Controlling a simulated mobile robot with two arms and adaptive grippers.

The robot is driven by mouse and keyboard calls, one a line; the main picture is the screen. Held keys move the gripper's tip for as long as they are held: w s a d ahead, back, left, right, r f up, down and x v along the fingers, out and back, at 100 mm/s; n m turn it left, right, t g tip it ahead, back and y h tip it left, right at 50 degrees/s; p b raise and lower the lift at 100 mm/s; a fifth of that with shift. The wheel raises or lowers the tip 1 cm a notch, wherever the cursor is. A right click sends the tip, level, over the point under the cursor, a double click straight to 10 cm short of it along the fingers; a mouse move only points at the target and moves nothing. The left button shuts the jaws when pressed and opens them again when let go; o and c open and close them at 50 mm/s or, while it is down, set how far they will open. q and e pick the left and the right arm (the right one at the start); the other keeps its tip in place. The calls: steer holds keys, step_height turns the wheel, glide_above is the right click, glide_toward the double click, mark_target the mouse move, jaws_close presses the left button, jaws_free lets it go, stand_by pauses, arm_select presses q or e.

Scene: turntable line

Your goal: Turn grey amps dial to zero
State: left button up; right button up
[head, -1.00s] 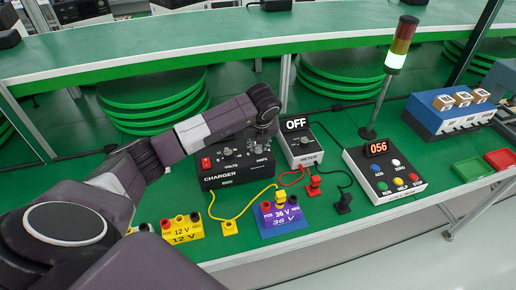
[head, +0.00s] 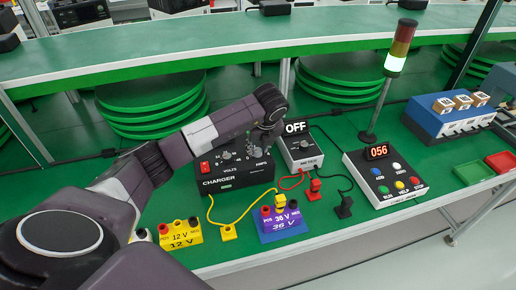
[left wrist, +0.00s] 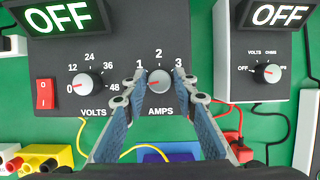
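The grey amps dial (left wrist: 160,82) is on the charger's black panel in the left wrist view, above the word AMPS. Its red mark points left and slightly down. The numbers 1, 2 and 3 show around it; the zero is hidden by a finger. My left gripper (left wrist: 161,78) has one fingertip on each side of the dial, and both appear to touch its rim. In the head view, my left gripper (head: 262,138) is over the right part of the charger (head: 235,180) and hides the dial. My right gripper is not in view.
The volts dial (left wrist: 89,86) sits left of the amps dial, pointing at 0, beside a red switch (left wrist: 46,94). A meter (head: 300,152) reading OFF stands close to the charger's right. Battery blocks and loose cables lie in front. A button box (head: 385,180) stands further right.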

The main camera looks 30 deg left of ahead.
arm_select(q)
steer(key=shift+o, duration=1.1)
steer(key=v, duration=1.2)
steer(key=shift+f, duration=0.1)
